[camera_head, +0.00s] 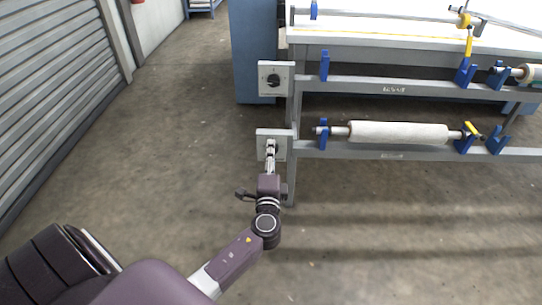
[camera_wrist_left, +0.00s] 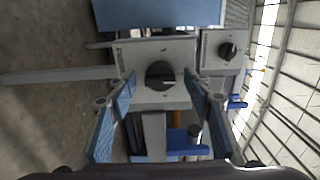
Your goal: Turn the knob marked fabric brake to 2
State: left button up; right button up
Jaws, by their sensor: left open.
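Two pale panels with black knobs are mounted at the left end of the press frame. The upper knob (camera_head: 273,80) is clear of my arm. The lower panel (camera_head: 262,133) is partly covered by my left gripper (camera_head: 270,150), which reaches its knob from the front. In the left wrist view, the nearer knob (camera_wrist_left: 160,75) sits between the two open blue-padded fingers of my left gripper (camera_wrist_left: 160,82), and I see no clear contact. The other knob (camera_wrist_left: 227,50) is off to the right there. The labels and scale are too small to read. My right gripper is out of view.
Grey rails (camera_head: 350,84) run right from the panels, with blue roller brackets (camera_head: 324,66). A white fabric roll (camera_head: 398,133) lies on the lower rail. A blue cabinet (camera_head: 253,50) stands behind. A roller shutter (camera_head: 50,80) is at left. The floor between is clear.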

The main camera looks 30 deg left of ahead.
pick_arm(q)
jog(key=v, duration=1.2)
jog(key=shift+f, duration=0.1)
